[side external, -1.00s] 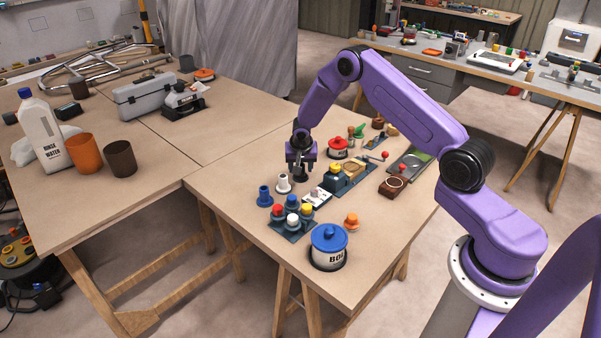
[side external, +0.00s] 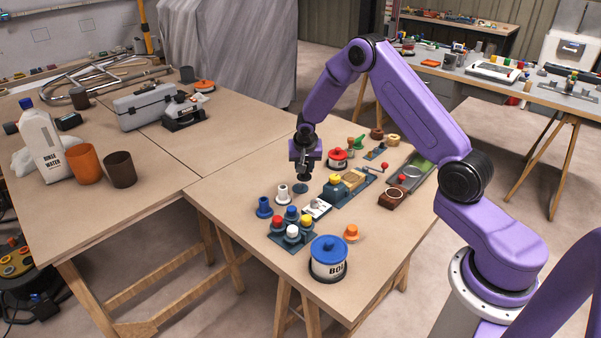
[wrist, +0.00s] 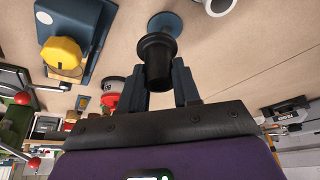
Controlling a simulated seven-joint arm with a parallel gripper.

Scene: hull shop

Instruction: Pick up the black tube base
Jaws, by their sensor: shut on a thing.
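The black tube base (wrist: 156,62) is a dark flanged tube seen between the two fingers of my gripper (wrist: 160,85) in the wrist view. My gripper is shut on it and holds it above the table. In the side external view my gripper (side external: 304,166) hangs over the table, and the dark tube base is hard to tell from the fingers there. A flat teal disc (side external: 300,188) lies bare on the table below; it also shows in the wrist view (wrist: 165,24).
A white tube base (side external: 282,194) and a blue one (side external: 264,208) stand to the left. A teal rack with coloured knobs (side external: 291,228) and a blue-lidded pot (side external: 328,262) are nearer. A red-lidded pot (side external: 337,158) and a yellow-knobbed block (side external: 335,188) stand to the right.

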